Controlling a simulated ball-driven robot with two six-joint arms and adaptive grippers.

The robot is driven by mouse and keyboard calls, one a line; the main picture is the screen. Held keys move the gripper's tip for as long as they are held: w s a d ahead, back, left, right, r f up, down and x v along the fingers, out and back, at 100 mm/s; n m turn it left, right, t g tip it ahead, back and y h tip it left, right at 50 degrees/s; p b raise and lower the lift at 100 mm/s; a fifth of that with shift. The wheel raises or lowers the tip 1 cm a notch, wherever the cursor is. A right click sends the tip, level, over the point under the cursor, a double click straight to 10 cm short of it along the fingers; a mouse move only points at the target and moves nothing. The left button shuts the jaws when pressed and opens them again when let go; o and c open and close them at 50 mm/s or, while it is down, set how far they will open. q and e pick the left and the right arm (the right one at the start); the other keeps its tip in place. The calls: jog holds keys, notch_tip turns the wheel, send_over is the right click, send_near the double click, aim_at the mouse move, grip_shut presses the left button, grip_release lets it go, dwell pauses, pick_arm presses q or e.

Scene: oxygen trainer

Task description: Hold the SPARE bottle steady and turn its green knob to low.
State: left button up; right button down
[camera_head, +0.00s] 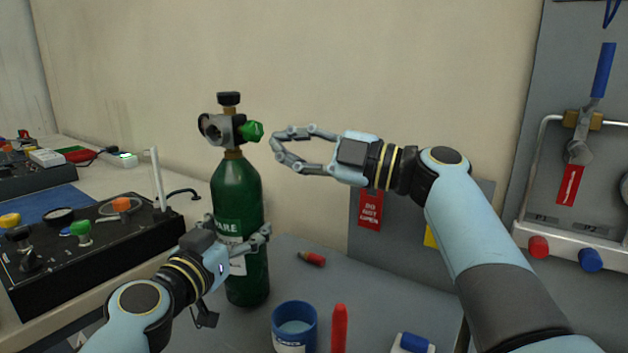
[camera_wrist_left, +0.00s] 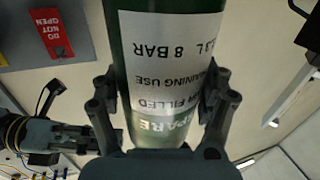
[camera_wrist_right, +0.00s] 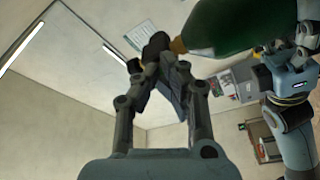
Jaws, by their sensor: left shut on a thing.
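The green SPARE bottle (camera_head: 238,190) stands upright on the grey table, and its white label also shows in the left wrist view (camera_wrist_left: 165,60). My left gripper (camera_head: 238,234) is shut around the bottle's body from the front, with one finger on each side. The green knob (camera_head: 252,131) sticks out to the right from the grey valve head (camera_head: 222,129).
A blue cup (camera_head: 294,325), a red marker-like stick (camera_head: 340,328) and a small red item (camera_head: 312,259) are on the table right of the bottle. A black control panel (camera_head: 85,245) stands at left. A valve board (camera_head: 580,150) is at far right.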

jog(key=v, duration=0.3)
jog(key=s+v, duration=0.1)
jog(key=shift+d+r, duration=0.1)
jog(key=shift+r, duration=0.2)
pick_arm(q)
jog(key=o, duration=1.7)
